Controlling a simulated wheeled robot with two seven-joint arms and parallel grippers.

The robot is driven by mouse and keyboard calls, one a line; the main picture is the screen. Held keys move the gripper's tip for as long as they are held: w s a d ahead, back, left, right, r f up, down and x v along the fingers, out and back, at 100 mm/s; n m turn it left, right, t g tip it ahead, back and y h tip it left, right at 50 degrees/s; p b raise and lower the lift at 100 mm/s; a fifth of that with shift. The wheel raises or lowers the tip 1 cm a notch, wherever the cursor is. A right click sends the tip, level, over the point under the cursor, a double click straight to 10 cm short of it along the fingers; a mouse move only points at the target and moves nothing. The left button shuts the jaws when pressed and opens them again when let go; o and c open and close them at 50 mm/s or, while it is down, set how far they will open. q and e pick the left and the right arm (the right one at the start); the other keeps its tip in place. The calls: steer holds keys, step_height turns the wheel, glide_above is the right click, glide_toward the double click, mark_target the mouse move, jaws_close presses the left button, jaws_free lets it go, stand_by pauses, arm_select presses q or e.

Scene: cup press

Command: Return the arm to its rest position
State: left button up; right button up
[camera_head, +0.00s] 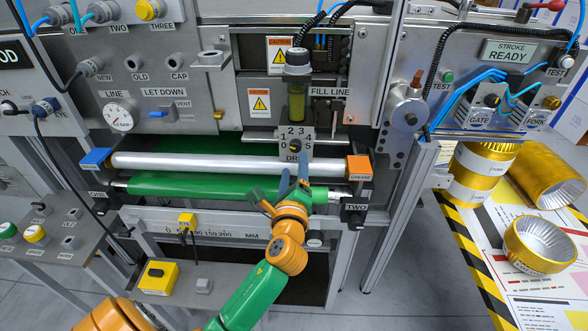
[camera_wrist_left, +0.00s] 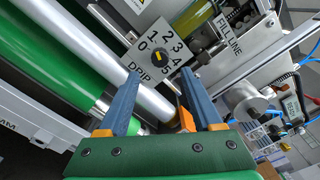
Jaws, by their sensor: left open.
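My left arm comes in from the lower left with green and orange links. Its gripper (camera_head: 293,172) has blue-grey fingers pointing up at the press, just below the numbered DRIP dial plate (camera_head: 296,134). In the left wrist view the gripper (camera_wrist_left: 161,72) is open, with nothing between its fingers. Whether the fingertips touch anything is hard to tell. My right gripper does not show.
A silver roller (camera_head: 205,162) and a green roller (camera_head: 215,186) run behind the fingers. Orange block (camera_head: 359,168) sits at the silver roller's right end. A frame post (camera_head: 400,205) stands to the right. Gold cups (camera_head: 541,245) lie on the striped-edge table at far right.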

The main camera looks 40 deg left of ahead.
arm_select(q)
steer(key=shift+w, duration=0.1)
steer(key=s+d+f+n+g+h, duration=0.2)
steer(key=s+f+n+g, duration=0.1)
steer(key=s+f+n, duration=0.3)
steer(key=s+d+f+n+g+h, duration=0.2)
steer(key=s+f+n+g+h, duration=0.15)
steer(key=f, duration=0.45)
steer(key=s+d+f+n+g+h, duration=0.2)
steer(key=s+d+f+n+g, duration=0.15)
steer(key=s, duration=0.35)
steer(key=s+d+f+n+g+h, duration=0.2)
steer(key=s+d+f+n, duration=0.25)
steer(key=s, duration=0.35)
step_height(320, 180, down, 15)
steer(key=s+g, duration=0.1)
steer(key=s, duration=0.1)
steer(key=s+a+f+g, duration=0.1)
steer(key=s+a+f, duration=0.1)
steer(key=s+f, duration=0.8)
steer(key=shift+s+f+m, duration=0.25)
steer(key=shift+s+m, duration=0.1)
steer(key=shift+s, duration=0.6)
